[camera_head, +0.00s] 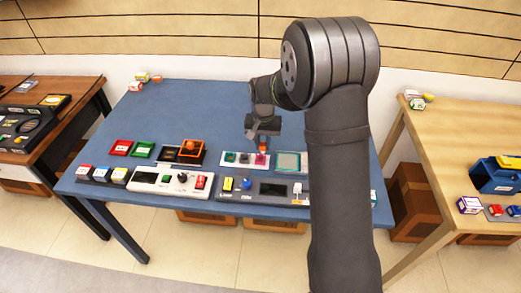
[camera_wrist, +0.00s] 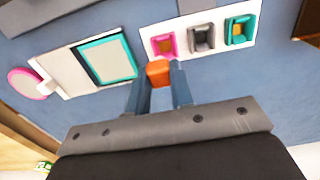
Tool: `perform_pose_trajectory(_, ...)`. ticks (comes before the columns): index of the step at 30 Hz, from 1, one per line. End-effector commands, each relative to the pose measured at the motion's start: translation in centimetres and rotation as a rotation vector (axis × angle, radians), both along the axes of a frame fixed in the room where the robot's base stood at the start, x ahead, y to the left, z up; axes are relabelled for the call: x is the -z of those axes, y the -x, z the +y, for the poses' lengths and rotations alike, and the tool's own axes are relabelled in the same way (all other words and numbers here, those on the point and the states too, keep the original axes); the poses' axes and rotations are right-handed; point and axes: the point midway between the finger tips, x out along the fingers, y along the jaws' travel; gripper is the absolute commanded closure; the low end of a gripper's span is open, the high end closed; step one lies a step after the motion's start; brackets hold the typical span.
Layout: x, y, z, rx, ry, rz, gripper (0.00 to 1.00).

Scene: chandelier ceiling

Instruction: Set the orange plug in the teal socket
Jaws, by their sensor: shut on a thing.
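My gripper (camera_head: 263,134) is shut on the orange plug (camera_head: 263,146), which also shows between the two fingertips in the wrist view (camera_wrist: 159,72). The white socket panel (camera_wrist: 184,24) carries a pink socket (camera_wrist: 163,44), a dark grey socket (camera_wrist: 201,37) and the teal socket (camera_wrist: 241,30) in a row. In the wrist view the plug is nearest the pink end, with the teal socket farther right. In the head view the teal socket (camera_head: 230,157) is at the panel's left end, left of the plug. The plug seems above the table; its exact height is unclear.
A teal-framed square panel (camera_wrist: 107,59) lies beside the socket panel. A black tray with an orange block (camera_head: 190,147), red and green blocks (camera_head: 143,149) and two control panels (camera_head: 168,181) crowd the blue table's front. The back of the blue table (camera_head: 200,105) is mostly clear.

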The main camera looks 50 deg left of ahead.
Motion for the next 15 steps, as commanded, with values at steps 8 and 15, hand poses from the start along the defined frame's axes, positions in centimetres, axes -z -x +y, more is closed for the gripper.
perform_pose_trajectory(8,-3.8,-3.6,-5.7,0.007,0.001,0.000,1.00)
perform_pose_trajectory(15,-5.7,-5.3,-8.5,0.004,0.002,0.001,1.00)
